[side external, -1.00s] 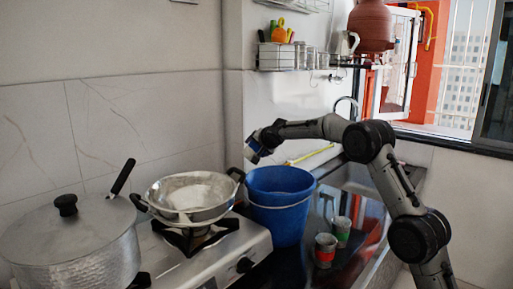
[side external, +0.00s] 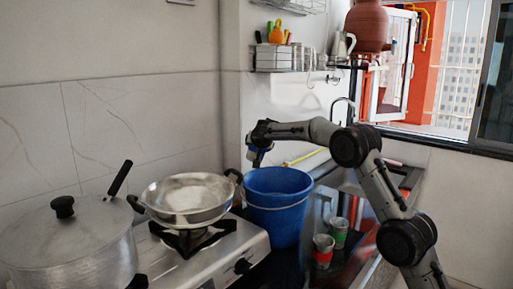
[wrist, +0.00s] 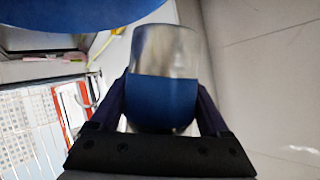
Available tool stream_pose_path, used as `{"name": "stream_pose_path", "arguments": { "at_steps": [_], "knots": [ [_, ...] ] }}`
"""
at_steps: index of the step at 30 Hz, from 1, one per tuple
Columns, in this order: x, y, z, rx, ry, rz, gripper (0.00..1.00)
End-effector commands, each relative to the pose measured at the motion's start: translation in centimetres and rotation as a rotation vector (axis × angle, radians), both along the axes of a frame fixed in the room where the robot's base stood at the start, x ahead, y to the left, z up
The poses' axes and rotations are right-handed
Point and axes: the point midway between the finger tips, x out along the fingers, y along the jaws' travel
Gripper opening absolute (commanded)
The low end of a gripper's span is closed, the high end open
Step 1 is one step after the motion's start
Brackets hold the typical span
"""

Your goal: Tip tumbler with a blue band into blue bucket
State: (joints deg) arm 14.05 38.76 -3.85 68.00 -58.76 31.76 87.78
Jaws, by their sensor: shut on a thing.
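The tumbler with a blue band (wrist: 163,95) is metallic grey with a wide blue band. My gripper (wrist: 162,105) is shut on it, one finger on each side. In the side view the tumbler (side external: 256,154) hangs below my gripper (side external: 260,146), its grey end pointing down, just above the left back rim of the blue bucket (side external: 279,205). Whether it is over the opening is unclear. The bucket stands upright between stove and sink; its blue edge (wrist: 80,22) also shows in the wrist view. The bucket's inside bottom and tumbler's contents are hidden.
A steel pan (side external: 188,200) sits on the stove (side external: 215,250) left of the bucket, its handle near the rim. A large pot (side external: 70,245) stands front left. Two cups, red-banded (side external: 323,252) and green-banded (side external: 339,232), stand right of the bucket. The wall is close behind.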

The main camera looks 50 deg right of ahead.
Motion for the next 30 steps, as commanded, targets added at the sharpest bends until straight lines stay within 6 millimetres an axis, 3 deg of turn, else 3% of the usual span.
{"name": "stream_pose_path", "arguments": {
  "at_steps": [9,19,30],
  "knots": [
    [0.02,-0.02,0.07,0.013,-0.011,0.0,0.22],
    [-0.53,-0.81,0.45,-0.187,0.125,-0.001,0.22],
    [-0.63,-0.94,0.58,-0.214,0.143,-0.002,0.22]
  ]
}}
